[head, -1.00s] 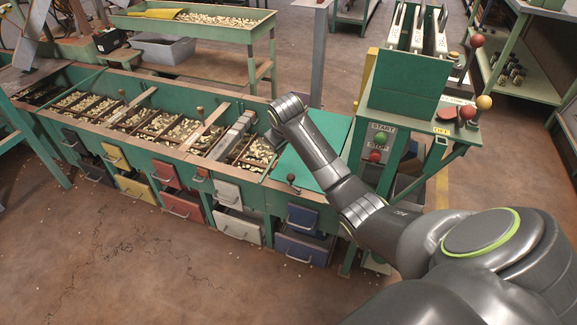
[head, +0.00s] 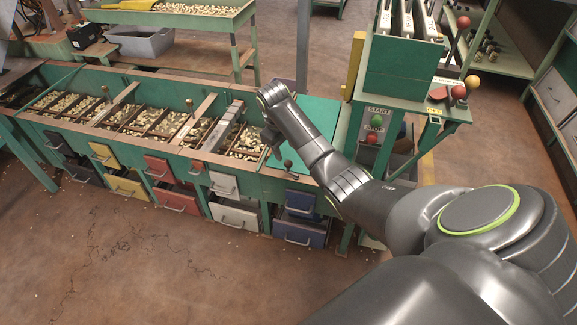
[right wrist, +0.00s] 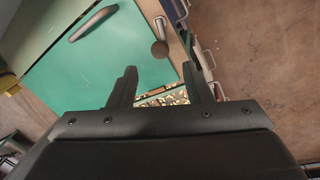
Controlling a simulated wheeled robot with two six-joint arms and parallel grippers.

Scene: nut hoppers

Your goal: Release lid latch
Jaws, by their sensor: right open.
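The green lid (head: 321,115) lies closed over the right end of the hopper bench; it fills the left of the right wrist view (right wrist: 95,65). A dark round knob on a short stem (head: 288,163), seemingly the latch, stands at the lid's front edge. In the right wrist view this knob (right wrist: 160,49) is just beyond my fingertips, roughly centred between them and apart from them. My right gripper (right wrist: 159,71) is open and empty. In the head view my right gripper (head: 270,142) is small and dark, above the bench left of the lid. My left gripper is out of view.
A grey bar handle (right wrist: 93,24) lies on the lid. Nut compartments (head: 130,118) run left, with coloured drawers (head: 157,167) below. A green stand (head: 400,70) with START and STOP buttons (head: 374,130) rises close right of the lid. The front floor is clear.

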